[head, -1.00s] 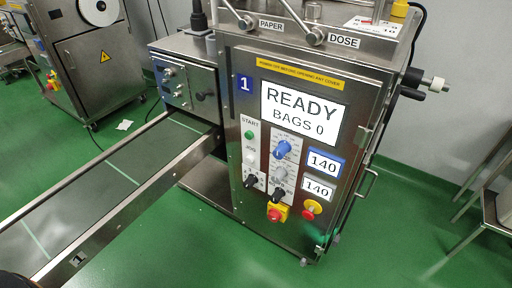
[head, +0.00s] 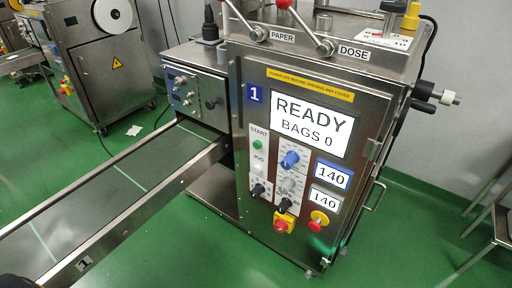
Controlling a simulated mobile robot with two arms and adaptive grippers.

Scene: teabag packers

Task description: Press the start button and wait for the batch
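The teabag machine (head: 330,190) marked 1 stands in the middle of the head view. Its display (head: 311,123) reads READY and BAGS 0. The green start button (head: 258,145) sits under the START label, at the upper left of the control panel, with a white JOG button (head: 258,169) below it. Nothing touches the start button. The conveyor (head: 125,185) runs from the machine to the lower left, and I see no bags on its belt. Neither gripper is recognisable in view; only a dark shape shows at the bottom left corner.
A red emergency stop (head: 281,226) on yellow and another red button (head: 316,225) sit low on the panel. A second machine (head: 85,60) stands at the back left. A metal stand (head: 500,225) is at the right. Green floor is clear in front.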

